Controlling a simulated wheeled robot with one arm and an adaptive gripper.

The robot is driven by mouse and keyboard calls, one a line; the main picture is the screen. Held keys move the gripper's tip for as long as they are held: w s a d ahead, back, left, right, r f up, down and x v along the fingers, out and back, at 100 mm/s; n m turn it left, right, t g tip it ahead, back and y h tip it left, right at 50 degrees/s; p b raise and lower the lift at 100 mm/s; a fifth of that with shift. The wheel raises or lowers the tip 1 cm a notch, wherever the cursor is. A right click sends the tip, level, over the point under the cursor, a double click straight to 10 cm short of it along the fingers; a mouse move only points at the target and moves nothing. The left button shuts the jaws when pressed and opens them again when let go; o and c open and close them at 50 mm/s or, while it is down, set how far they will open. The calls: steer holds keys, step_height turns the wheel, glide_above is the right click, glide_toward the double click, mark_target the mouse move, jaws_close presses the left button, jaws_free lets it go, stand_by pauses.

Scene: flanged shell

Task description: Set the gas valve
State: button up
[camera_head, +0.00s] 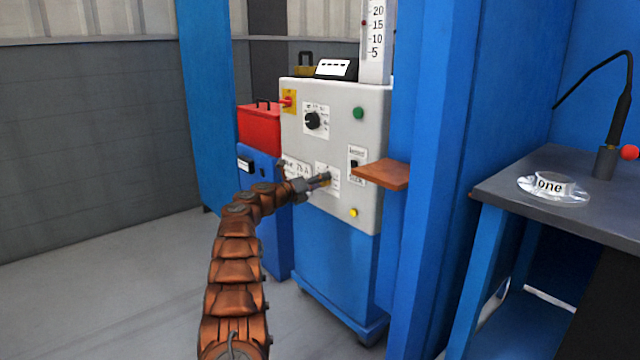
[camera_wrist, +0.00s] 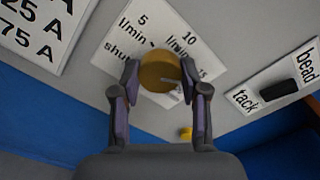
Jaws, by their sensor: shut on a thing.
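The gas valve is a round brass-coloured knob (camera_wrist: 158,72) on a white label plate on the grey control panel. In the wrist view the plate (camera_wrist: 125,42) reads "shut", "5 l/min" and "10 l/min", with another mark partly hidden at the right. In the head view my gripper (camera_head: 320,181) reaches the panel's lower middle and mostly hides the knob.
The panel (camera_head: 340,105) also bears a black dial (camera_head: 313,121), a green button (camera_head: 358,113), a yellow button (camera_head: 353,212) and a tack/bead switch (camera_wrist: 278,90). A brown shelf (camera_head: 384,174) juts out just right of my gripper. A grey table (camera_head: 590,211) stands at the right.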

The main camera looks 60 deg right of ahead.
steer(key=o, duration=1.1)
steer(key=shift+o, duration=0.2)
steer(key=shift+a, duration=0.1)
steer(key=v, duration=1.1)
steer(key=shift+a, duration=0.35)
steer(key=shift+w, duration=0.1)
